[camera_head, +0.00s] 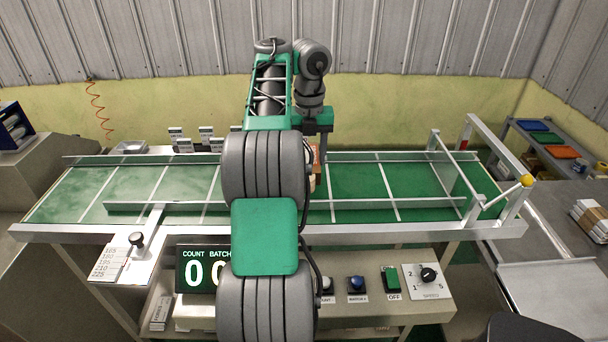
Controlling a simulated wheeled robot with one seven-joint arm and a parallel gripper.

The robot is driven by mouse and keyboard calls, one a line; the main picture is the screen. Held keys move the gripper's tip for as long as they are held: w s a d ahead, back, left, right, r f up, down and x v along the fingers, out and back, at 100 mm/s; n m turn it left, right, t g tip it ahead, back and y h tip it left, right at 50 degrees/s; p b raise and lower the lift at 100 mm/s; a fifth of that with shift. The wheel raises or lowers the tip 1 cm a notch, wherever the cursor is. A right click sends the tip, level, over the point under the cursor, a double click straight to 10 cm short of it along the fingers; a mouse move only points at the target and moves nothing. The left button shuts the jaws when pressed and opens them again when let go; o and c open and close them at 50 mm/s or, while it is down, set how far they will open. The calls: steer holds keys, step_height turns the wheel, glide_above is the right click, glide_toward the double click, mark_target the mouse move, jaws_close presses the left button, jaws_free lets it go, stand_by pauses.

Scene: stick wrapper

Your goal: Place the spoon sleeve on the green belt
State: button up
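The green belt (362,185) runs left to right across the middle of the view, divided by white cross lines. My arm rises in front of it and hides part of its centre. A small tan and white thing (316,168) shows just right of my arm, over the belt's centre. It may be the spoon sleeve, but most of it is hidden. I cannot tell whether it is held or touches the belt.
A low guide rail (390,203) runs along the belt. A metal frame (485,165) stands over its right end. The control panel (375,283) and count display (192,268) are in front. A wrapped stack (590,216) lies on the right table. Small label cards (206,135) stand behind the belt.

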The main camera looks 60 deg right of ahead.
steer(key=shift+w+d+f, duration=0.15)
steer(key=shift+w+f, duration=0.15)
steer(key=shift+f, duration=0.15)
steer(key=shift+w+f+b, duration=0.15)
steer(key=shift+f+b, duration=0.7)
steer(key=shift+f, duration=0.15)
steer(key=shift+w+f+b, duration=0.1)
steer(key=shift+f+b, duration=0.7)
steer(key=shift+f, duration=0.2)
steer(key=o, duration=1.5)
steer(key=shift+r, duration=0.1)
